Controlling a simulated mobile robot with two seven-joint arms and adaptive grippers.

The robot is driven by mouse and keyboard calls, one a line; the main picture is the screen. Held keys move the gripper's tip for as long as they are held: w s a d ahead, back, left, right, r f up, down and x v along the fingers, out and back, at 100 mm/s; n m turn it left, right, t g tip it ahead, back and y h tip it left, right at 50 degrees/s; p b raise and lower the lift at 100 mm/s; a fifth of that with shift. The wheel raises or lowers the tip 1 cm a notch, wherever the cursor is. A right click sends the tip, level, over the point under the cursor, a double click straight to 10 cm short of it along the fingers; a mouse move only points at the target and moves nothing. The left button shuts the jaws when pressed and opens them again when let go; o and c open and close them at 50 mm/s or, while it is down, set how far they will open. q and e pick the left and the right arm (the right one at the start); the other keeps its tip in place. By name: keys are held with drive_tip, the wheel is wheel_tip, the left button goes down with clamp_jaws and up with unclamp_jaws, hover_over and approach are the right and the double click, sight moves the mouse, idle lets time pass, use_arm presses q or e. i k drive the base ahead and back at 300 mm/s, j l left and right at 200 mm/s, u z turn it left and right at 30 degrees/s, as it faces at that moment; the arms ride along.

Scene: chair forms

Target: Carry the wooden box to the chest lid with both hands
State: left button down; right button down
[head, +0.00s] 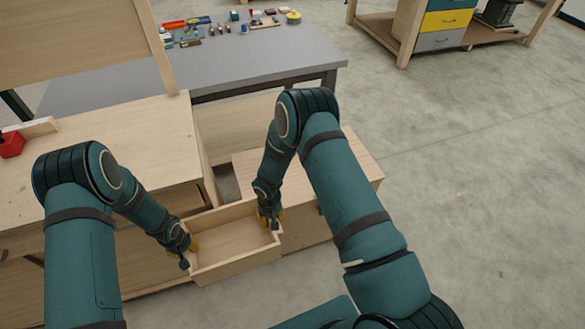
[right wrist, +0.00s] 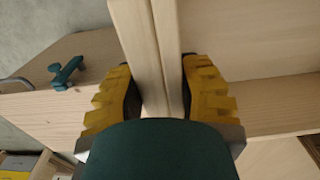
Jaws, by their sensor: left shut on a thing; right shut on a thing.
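The wooden box (head: 238,264), open-topped and pale, is between my two arms in the head view, looking roughly level and empty. My left gripper (head: 189,251) is shut on its left wall. My right gripper (head: 270,220) is shut on its right wall; in the right wrist view the yellow fingers (right wrist: 160,92) clamp that wall from both sides. The low chest with a flat wooden lid (head: 345,165) is just behind and right of the box. My right arm hides part of the lid. A wooden top with a teal handle (right wrist: 66,74) shows in the right wrist view.
A wooden bench (head: 110,150) stands left, close to the box, with a red object (head: 11,144) on it. Behind is a grey table (head: 250,58) with several small tools. A shelf unit with coloured drawers (head: 447,22) is at the back right. The floor (head: 480,190) at right is clear.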

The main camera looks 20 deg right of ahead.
sight(290, 173)
drive_tip(key=l, duration=0.4)
drive_tip(key=i+l, duration=0.2)
drive_tip(key=l, duration=0.2)
drive_tip(key=i+l+z, duration=0.1)
drive_tip(key=i+l, duration=0.55)
